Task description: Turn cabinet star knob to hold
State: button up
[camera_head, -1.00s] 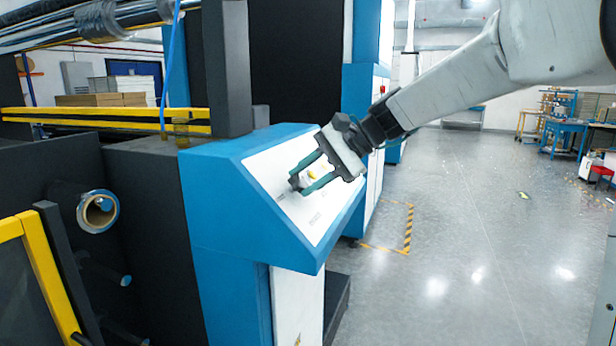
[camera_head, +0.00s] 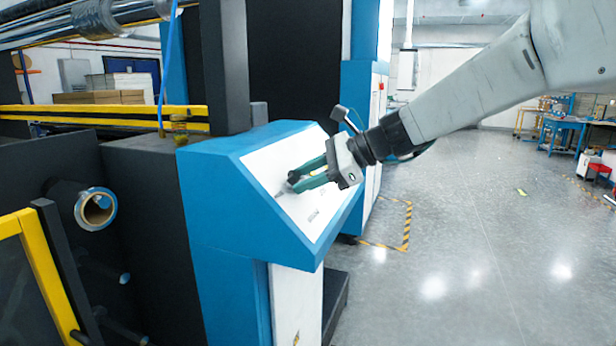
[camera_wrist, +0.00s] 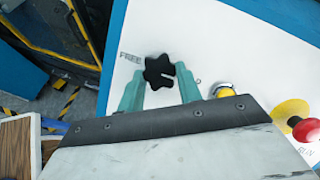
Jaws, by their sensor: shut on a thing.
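The black star knob (camera_wrist: 159,71) stands on the white sloped panel (camera_wrist: 220,45) of the blue cabinet (camera_head: 225,170). In the wrist view the word FREE is printed on the panel to the left of the knob. My gripper (camera_wrist: 159,84) has its two teal fingers on either side of the knob, shut on it. In the head view my gripper (camera_head: 293,183) reaches in from the right and its fingers cover most of the knob. Which way the knob points cannot be told.
A roll core (camera_head: 96,209) and a yellow-framed guard (camera_head: 38,262) are at the left. The floor (camera_head: 470,240) at the right is clear.

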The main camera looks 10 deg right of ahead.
jog(key=shift+s+f, duration=0.1)
jog(key=shift+f, duration=0.1)
dwell(0.4)
jog(key=o, duration=1)
jog(key=shift+r, duration=0.1)
jog(key=v, duration=0.8)
